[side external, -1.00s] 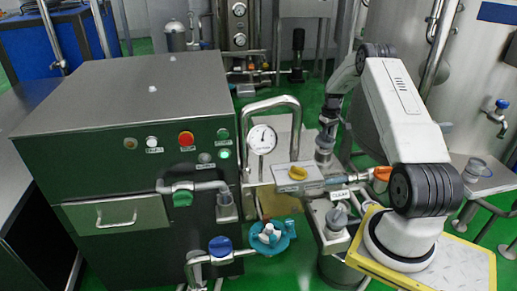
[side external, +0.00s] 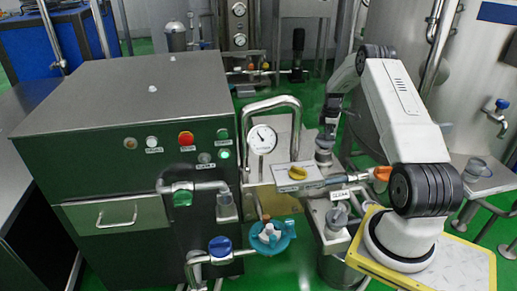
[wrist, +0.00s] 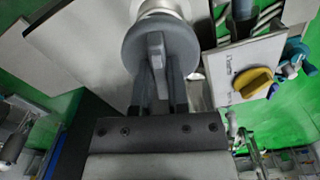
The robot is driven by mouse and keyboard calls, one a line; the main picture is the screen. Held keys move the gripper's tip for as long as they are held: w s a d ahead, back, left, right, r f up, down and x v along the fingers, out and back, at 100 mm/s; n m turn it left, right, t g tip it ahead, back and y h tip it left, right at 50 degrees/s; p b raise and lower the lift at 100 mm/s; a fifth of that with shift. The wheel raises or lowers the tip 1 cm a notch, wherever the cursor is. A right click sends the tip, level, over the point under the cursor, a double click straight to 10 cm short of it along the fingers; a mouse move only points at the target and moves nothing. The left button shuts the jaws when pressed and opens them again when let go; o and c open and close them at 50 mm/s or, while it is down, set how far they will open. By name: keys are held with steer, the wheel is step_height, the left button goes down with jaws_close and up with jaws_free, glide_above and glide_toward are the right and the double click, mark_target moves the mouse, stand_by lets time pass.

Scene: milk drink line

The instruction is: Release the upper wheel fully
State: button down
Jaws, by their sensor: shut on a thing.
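The upper wheel is a grey round knob (wrist: 137,52) with a raised bar across its face, near the top of the wrist view. My gripper (wrist: 160,66) has its two dark fingers on either side of that bar, shut on the wheel. In the side external view my gripper (side external: 328,122) points down onto the upper wheel (side external: 324,143), behind the valve block, and the contact is small and partly hidden there. A second grey knob (side external: 336,218) stands lower and nearer the camera, apart from my gripper.
A plate with a yellow knob (side external: 298,173) lies left of the wheels; it also shows in the wrist view (wrist: 253,82). A pressure gauge (side external: 262,139) and a bent steel pipe (side external: 272,103) stand left of my gripper. A teal valve (side external: 272,236) sits lower. A dark cabinet (side external: 85,165) fills the left.

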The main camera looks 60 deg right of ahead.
steer(key=n, duration=0.4)
steer(key=shift+w+n, duration=0.1)
steer(key=shift+n, duration=0.3)
steer(key=n, duration=0.3)
steer(key=shift+n, duration=0.3)
steer(key=n, duration=0.4)
steer(key=shift+w, duration=0.15)
steer(key=n, duration=0.4)
steer(key=c, duration=0.6)
jaws_free()
